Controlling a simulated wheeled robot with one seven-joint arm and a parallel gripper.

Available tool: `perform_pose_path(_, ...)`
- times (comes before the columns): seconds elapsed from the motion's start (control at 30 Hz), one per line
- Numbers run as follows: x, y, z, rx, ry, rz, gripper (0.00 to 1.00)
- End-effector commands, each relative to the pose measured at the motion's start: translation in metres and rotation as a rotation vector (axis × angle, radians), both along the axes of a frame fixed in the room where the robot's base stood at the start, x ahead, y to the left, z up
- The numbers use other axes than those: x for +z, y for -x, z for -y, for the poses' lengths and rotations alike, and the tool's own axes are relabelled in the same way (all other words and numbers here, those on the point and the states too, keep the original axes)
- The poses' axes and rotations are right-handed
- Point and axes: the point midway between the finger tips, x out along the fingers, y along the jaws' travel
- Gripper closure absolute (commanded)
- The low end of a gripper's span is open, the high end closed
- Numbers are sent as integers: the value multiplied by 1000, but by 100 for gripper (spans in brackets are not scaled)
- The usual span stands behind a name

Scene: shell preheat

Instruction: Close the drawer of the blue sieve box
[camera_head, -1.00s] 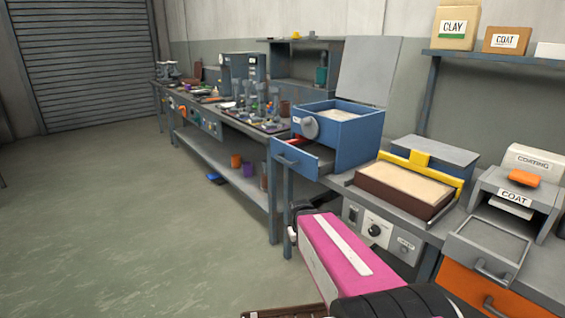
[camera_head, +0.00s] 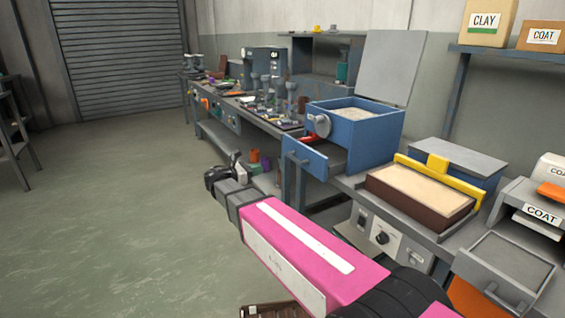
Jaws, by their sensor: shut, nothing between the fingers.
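The blue sieve box (camera_head: 372,138) stands on the bench right of the picture's middle, its grey lid raised behind it and pale sand in its top.
A brown sand tray (camera_head: 374,203) with a yellow bar stands right of the box. An open grey drawer (camera_head: 497,272) sticks out at the lower right. A long bench (camera_head: 240,123) with tools runs behind. The floor (camera_head: 110,230) to the left is clear.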

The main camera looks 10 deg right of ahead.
Motion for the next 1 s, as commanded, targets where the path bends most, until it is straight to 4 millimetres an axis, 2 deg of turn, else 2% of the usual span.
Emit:
perform_pose_path(0.17, 4, -4, 7, 1, 20, -6, 100)
perform_pose_path(0.7, 3, -40, 95, 0, 16, -4, 100)
perform_pose_path(1.0, 3, -53, 124, 3, 16, -4, 100)
